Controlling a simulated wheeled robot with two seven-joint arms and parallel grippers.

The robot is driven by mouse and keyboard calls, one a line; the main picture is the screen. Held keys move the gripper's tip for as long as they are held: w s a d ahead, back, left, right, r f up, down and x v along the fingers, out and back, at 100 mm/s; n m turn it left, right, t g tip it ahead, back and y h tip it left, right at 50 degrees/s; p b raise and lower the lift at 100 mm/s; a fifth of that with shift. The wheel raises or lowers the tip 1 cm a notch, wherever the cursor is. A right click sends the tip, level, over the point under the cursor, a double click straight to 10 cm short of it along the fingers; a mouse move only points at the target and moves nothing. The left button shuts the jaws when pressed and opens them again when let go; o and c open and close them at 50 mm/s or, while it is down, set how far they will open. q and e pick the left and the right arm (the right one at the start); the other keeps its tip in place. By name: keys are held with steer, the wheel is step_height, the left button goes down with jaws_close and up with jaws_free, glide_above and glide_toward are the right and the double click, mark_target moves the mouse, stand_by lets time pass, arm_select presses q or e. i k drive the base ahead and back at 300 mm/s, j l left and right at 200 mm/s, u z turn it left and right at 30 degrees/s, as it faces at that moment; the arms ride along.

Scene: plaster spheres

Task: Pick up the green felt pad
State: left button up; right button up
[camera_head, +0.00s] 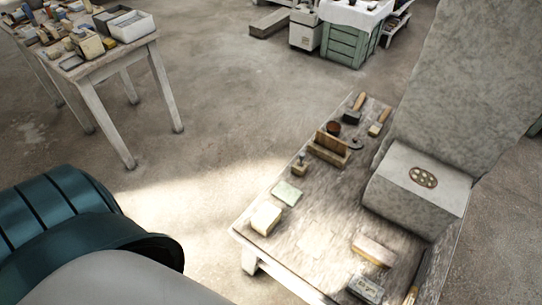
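The green felt pad (287,193) is a thin, pale green square. It lies flat on the low wooden table (318,240), near its left edge. A cream block (266,218) lies just in front of it, and a small wooden-handled tool (299,165) stands just behind it. Nothing covers the pad. Neither gripper shows in the head view. Only a part of my own body, teal and grey, fills the lower left, apart from the table.
A large stone block (418,190) stands on the table's right side. A wooden holder (329,147) and brushes (379,122) lie at the back. A beige block (374,250) and a grey box (366,289) lie at the front right. Another cluttered table (110,61) stands far left.

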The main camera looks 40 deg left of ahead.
mark_target(286, 192)
steer(key=j, duration=0.7)
steer(key=k+j, duration=0.15)
steer(key=j, duration=1.3)
steer(key=k+z, duration=0.05)
